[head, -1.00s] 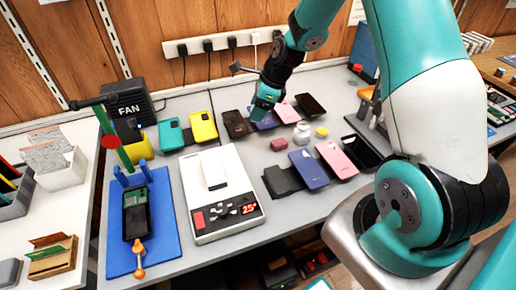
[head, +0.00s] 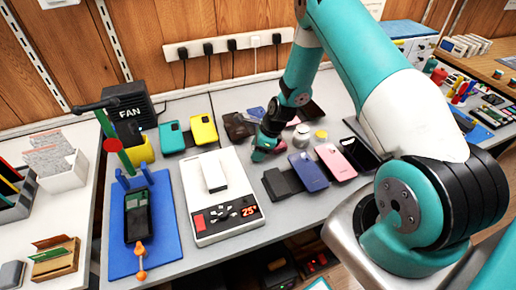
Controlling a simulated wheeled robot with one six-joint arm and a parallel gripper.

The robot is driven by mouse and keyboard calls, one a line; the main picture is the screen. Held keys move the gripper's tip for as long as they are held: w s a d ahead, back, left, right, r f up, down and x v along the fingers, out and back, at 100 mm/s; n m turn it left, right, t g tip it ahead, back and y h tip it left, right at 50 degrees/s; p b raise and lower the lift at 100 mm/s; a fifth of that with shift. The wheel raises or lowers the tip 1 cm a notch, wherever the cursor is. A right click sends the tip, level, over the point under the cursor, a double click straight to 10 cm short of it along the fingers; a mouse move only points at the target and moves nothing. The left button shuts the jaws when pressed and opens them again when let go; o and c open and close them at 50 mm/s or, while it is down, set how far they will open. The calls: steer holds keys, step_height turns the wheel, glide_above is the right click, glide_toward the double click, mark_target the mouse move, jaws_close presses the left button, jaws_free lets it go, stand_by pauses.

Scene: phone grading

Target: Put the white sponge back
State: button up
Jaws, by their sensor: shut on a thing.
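A plain white block (head: 215,175) rests on the pan of the white scale (head: 238,192); I cannot tell whether it is the sponge. My gripper (head: 262,154) is low over the grey table, to the right of the scale and above a dark phone. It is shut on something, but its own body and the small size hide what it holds. A small pink block (head: 281,147) shows just to its right, partly covered; I cannot tell whether they touch. A white jar-like thing (head: 301,134) and a yellow round piece (head: 321,134) stand farther right.
Phones lie around my gripper, including a blue one (head: 309,171) and a pink one (head: 335,160). Teal (head: 172,138) and yellow (head: 203,130) cases lie behind the scale. A blue mat (head: 164,245) with a phone stand is at left. Bare table shows in front of the phones.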

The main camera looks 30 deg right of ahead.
steer(key=shift+f, duration=0.1)
steer(key=o, duration=0.9)
